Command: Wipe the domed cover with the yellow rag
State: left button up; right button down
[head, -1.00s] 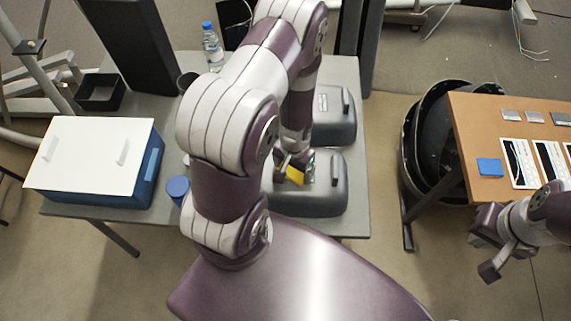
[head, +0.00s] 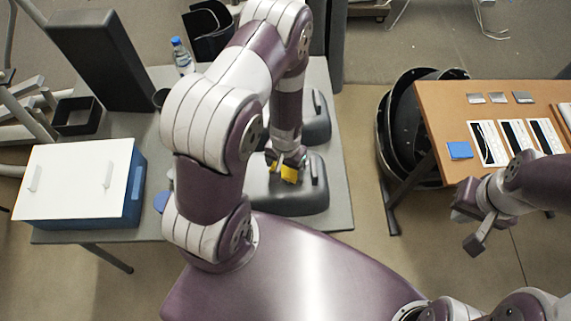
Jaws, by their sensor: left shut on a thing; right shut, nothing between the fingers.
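The near domed cover (head: 300,201) is a dark grey rounded lid with a raised handle on its right side. It sits at the right part of the grey table. My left gripper (head: 286,166) reaches down over this cover and is shut on the yellow rag (head: 290,175). The rag appears to be at the cover's top, left of the handle; whether it presses on the surface is hard to tell. My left arm hides part of the cover's left side. My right gripper (head: 465,231) is shut and empty, in the air by the wooden table's near side.
A second domed cover (head: 318,126) stands behind the first. On the grey table (head: 342,190) are a blue box with a white lid (head: 75,184), a black tray (head: 77,116) and a bottle (head: 183,60). The wooden table (head: 450,105) carries a blue block (head: 459,150) and cards.

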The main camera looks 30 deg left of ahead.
pick_arm(q)
jog(key=shift+r+p, duration=0.8)
jog(key=shift+r, duration=0.6)
pick_arm(e)
jog(key=shift+r, duration=1.35)
pick_arm(q)
jog(key=shift+r, duration=0.1)
pick_arm(e)
jog(key=shift+r, duration=0.1)
pick_arm(q)
notch_tip(320, 180, up, 3)
jog(key=p, duration=0.3)
pick_arm(e)
notch_tip(320, 180, up, 3)
jog(key=shift+f, duration=0.15)
